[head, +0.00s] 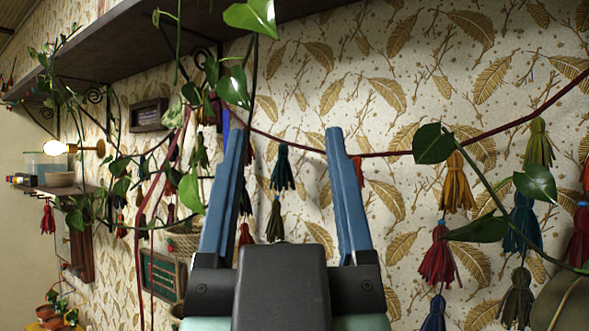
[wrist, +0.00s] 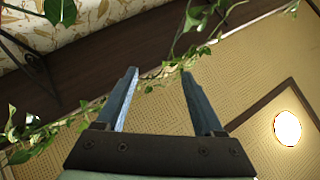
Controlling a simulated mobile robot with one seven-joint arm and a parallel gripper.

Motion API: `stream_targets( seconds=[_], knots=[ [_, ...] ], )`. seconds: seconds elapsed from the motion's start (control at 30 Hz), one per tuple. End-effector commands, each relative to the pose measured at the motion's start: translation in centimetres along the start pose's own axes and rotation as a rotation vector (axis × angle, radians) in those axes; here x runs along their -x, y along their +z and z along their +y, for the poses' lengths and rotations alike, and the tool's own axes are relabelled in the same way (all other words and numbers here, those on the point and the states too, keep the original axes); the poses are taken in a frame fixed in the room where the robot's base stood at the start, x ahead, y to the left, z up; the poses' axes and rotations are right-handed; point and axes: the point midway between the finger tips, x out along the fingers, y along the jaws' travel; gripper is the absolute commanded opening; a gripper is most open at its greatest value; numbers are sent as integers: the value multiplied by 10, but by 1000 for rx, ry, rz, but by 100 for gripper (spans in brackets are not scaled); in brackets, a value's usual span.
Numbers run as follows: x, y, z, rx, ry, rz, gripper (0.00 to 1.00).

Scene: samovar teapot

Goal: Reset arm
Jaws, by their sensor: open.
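My gripper (head: 284,132) is raised in the middle of the head view, in front of a wall with leaf-patterned paper. Its two blue fingers point up and stand apart, with nothing between them but the view of the wall and a tassel garland. In the wrist view my gripper (wrist: 159,74) is also open and empty. Its fingers point toward the underside of a dark shelf and the ceiling. No samovar or teapot shows in either view.
A dark shelf (head: 118,43) runs along the wall above, with trailing vines. A tassel garland (head: 437,262) hangs across the wall, with a leafy vine (head: 434,143) at right. A lit lamp (head: 55,148) and small shelf stand at far left. A ceiling light (wrist: 287,128) shows.

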Motion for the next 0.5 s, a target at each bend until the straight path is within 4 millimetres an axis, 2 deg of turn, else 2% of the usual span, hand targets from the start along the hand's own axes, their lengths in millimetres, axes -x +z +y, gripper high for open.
stream_targets(
  seconds=[0.07,0.17,0.4,0.5],
  knots=[
    [5,-9,6,-4,23,31,70],
    [6,-12,7,-5,29,41,70],
    [6,-11,7,-3,28,38,70],
    [15,-1,6,-4,26,37,70]
  ],
)
